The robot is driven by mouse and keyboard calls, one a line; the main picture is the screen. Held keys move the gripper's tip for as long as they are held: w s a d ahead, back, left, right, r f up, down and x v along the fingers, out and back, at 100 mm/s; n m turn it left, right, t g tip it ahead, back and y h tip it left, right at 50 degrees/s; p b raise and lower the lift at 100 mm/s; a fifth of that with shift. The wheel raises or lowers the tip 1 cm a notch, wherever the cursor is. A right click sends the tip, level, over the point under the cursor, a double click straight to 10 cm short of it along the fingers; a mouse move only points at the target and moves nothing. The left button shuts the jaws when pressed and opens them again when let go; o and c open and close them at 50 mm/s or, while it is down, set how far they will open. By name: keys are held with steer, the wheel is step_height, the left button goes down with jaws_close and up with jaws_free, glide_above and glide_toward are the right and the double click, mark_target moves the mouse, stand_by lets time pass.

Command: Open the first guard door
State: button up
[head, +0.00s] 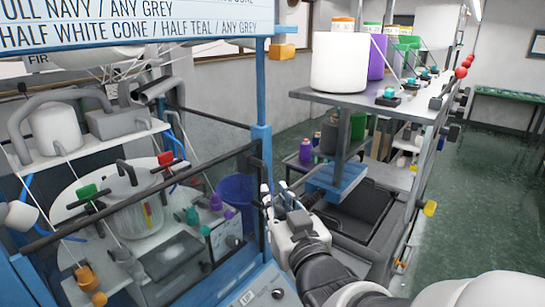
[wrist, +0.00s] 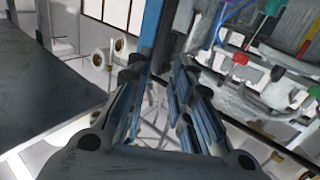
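The guard door (head: 232,157) is a see-through panel with a dark top rail, in a blue frame at the front of the knitting machine in the head view. It looks shut. My gripper (head: 275,194) is at the door's right end, beside the blue corner post (head: 262,160). In the wrist view my gripper (wrist: 160,82) has its two fingers apart, with a gap between them and nothing clearly held. The blue post (wrist: 164,35) shows beyond the fingertips. I cannot tell whether a finger touches the door or post, and no handle is clearly visible.
A rack (head: 345,100) with yarn cones stands close to the right of my gripper, with a dark bin (head: 365,205) low in it. A blue bucket (head: 238,190) shows behind the door's right part. Green floor (head: 480,180) is clear at the far right.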

mark_target(266, 180)
steer(key=p+x, duration=0.2)
steer(key=x, duration=0.7)
steer(key=shift+s+p, duration=0.1)
steer(key=shift+p, duration=0.25)
jaws_close()
